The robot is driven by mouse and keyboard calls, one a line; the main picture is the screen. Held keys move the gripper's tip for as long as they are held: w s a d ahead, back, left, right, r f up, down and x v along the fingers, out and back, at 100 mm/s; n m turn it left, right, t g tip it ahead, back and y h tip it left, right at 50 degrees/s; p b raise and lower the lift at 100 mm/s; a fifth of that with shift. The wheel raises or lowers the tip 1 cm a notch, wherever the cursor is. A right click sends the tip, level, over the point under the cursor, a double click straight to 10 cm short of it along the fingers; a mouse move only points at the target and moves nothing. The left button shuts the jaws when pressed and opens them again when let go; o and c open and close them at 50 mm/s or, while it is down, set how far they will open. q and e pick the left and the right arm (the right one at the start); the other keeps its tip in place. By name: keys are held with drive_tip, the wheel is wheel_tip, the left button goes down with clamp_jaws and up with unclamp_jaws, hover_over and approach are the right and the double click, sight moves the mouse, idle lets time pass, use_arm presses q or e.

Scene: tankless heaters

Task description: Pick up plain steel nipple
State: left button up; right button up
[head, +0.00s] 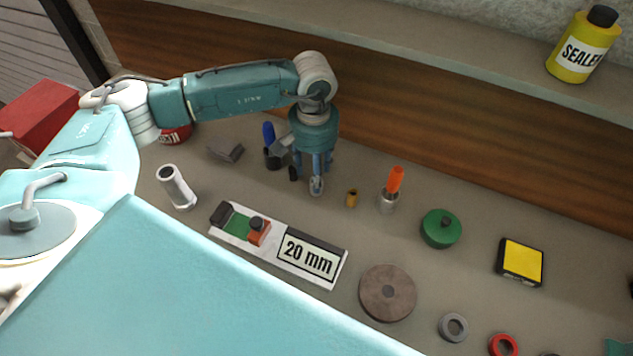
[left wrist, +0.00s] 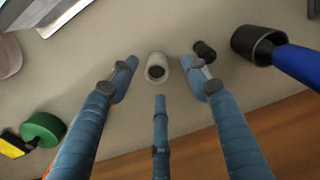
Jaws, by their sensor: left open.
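A short pale grey hollow cylinder, which looks like the plain steel nipple (left wrist: 156,68), stands on the bench in the left wrist view. Its dark bore shows. It lies between the spread fingertips of my left gripper (left wrist: 162,88), with visible gaps to them. In the head view my left gripper (head: 313,180) points down at the bench, open and holding nothing. There I cannot clearly tell the nipple from the fingertips. My right gripper is not in view.
A blue-handled tool in a dark cup (left wrist: 252,44) and a small black piece (left wrist: 204,50) stand close by. A brass piece (head: 352,198), an orange-handled item (head: 391,190), a 20 mm gauge board (head: 225,237) and a pale tube (head: 177,187) surround the gripper. A wooden wall rises behind.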

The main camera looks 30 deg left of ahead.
use_arm(q)
drive_tip(key=f+p, duration=0.1)
drive_tip(key=f, duration=0.2)
drive_tip(key=f+p, duration=0.1)
drive_tip(key=shift+w+d+f+p, duration=0.1)
drive_tip(key=shift+d+f+p, duration=0.1)
drive_tip(key=shift+d+p, duration=0.1)
drive_tip(key=shift+f, duration=0.3)
clamp_jaws()
